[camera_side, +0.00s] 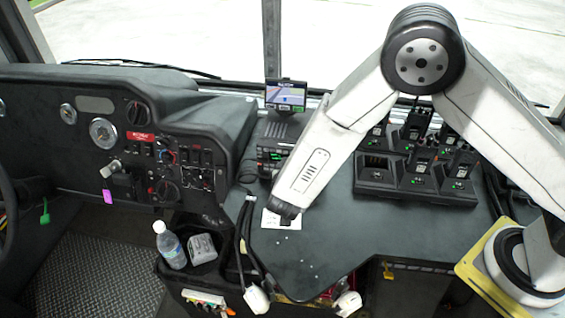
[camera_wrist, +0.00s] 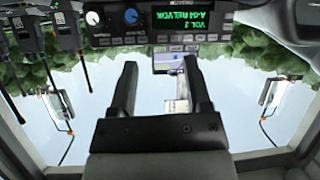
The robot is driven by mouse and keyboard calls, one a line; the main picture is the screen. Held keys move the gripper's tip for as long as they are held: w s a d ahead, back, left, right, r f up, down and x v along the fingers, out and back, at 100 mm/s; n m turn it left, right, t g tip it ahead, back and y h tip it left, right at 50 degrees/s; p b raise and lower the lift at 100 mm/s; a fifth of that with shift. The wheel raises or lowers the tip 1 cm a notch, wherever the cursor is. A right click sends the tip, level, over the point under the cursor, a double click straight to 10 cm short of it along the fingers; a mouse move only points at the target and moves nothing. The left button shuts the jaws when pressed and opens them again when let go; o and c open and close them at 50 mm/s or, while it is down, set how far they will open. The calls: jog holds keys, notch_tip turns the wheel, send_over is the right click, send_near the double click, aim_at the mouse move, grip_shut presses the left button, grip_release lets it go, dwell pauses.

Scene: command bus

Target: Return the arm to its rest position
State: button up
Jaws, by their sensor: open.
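My gripper (camera_wrist: 160,68) shows in the wrist view with its two dark fingers apart and nothing between them. That view is upside down, and a small screen on a mount (camera_wrist: 175,60) shows beyond the fingers. In the side view my white forearm comes down over the dark console, with its dark end (camera_side: 284,209) above a white card (camera_side: 281,221). The fingers cannot be made out there.
A radio (camera_side: 273,150) and the screen (camera_side: 286,95) stand behind my forearm. Several handheld radios sit in a charger (camera_side: 415,190) at the right. A bottle (camera_side: 170,247) and a grey item (camera_side: 202,248) lie in the tray below. The console's front middle is mostly clear.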

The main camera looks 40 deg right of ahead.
jog(key=d+r+n+g+y, duration=0.1)
jog(key=d+r+n+y, duration=0.3)
jog(key=r+y, duration=0.35)
jog(key=s+d+r+n+g, duration=0.1)
jog(key=s+d+g, duration=0.2)
jog(key=s, duration=0.6)
jog(key=s+d+n+g, duration=0.2)
jog(key=s+d, duration=0.4)
jog(key=s, duration=0.3)
jog(key=shift+r+g+y, duration=0.35)
jog(key=shift+g+y, duration=0.1)
jog(key=shift+g, duration=0.25)
dwell(1.2)
